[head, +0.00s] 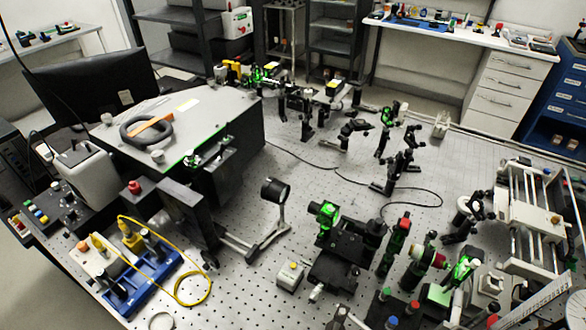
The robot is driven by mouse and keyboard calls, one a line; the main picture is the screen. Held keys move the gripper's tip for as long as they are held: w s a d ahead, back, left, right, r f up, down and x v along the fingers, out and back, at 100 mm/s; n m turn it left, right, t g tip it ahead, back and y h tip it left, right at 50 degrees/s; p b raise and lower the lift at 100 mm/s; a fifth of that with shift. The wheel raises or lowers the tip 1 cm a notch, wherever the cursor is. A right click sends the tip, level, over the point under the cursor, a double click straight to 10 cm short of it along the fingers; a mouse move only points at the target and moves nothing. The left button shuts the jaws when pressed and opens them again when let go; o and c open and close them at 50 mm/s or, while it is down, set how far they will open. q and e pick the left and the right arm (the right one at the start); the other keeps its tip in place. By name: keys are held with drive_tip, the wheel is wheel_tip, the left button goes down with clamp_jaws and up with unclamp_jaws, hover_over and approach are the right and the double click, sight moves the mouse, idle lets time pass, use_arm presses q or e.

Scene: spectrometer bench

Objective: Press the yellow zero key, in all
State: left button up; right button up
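A small pale box (289,278) stands on the perforated bench near the front middle, with a small yellow-orange spot (293,265) on its top. No lettering is readable, so I cannot tell which of these is the yellow zero key. I cannot tell whether any key is pressed. Neither of my grippers shows in the head view.
A blue tray (150,275) with yellow-capped parts and a looped yellow cable (197,300) lies at front left. A lens on a stand (275,192) and dark stages (345,250) crowd the centre. A large grey box (210,125) stands behind. Bare bench (325,190) shows mid-picture.

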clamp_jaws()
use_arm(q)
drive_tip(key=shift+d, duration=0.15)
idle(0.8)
